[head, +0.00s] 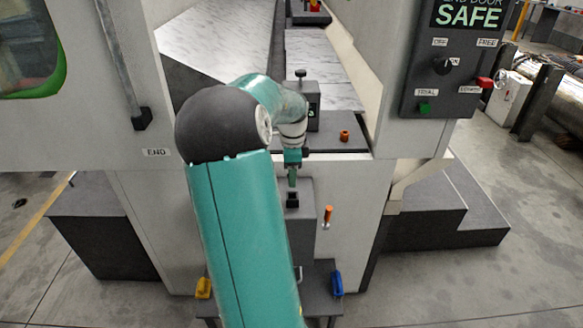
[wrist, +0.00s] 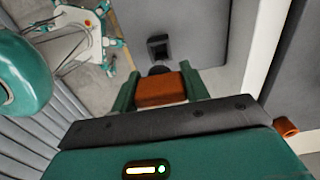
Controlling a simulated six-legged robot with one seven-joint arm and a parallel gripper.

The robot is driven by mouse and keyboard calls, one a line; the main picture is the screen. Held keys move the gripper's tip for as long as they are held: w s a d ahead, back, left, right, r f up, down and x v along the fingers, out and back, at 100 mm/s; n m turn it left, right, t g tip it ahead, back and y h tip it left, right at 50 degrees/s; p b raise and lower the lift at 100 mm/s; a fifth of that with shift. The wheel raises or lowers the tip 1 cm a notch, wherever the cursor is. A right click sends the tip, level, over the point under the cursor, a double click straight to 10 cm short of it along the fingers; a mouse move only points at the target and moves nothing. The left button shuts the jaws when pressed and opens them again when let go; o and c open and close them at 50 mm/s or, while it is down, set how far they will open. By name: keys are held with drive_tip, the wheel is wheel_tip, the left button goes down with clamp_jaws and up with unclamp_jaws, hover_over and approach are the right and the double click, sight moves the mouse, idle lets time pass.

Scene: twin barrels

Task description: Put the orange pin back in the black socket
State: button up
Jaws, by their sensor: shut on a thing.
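My gripper (wrist: 158,92) is shut on the orange pin (wrist: 160,91), whose orange block fills the space between the two green fingers in the wrist view. A dark rounded end shows just beyond the block. The black socket (wrist: 158,48) is a dark square opening on a grey surface, straight ahead of the pin and apart from it in the picture. In the head view my gripper (head: 292,180) points down, just above a dark block (head: 292,199) that looks like the socket. The held pin cannot be made out there.
An orange knob (head: 344,135) stands on the machine ledge, and an orange-handled part (head: 327,215) is on the front, right of my gripper. The wrist view shows an orange cylinder (wrist: 287,127) at right. A grey box (head: 313,105) stands behind; a low stand (head: 318,290) is below.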

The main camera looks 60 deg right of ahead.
drive_tip(key=shift+f, duration=1.7)
drive_tip(key=shift+f, duration=2)
drive_tip(key=o, duration=1.3)
drive_tip(key=shift+c, duration=0.2)
wheel_tip(320, 180, up, 14)
drive_tip(key=shift+f, duration=0.1)
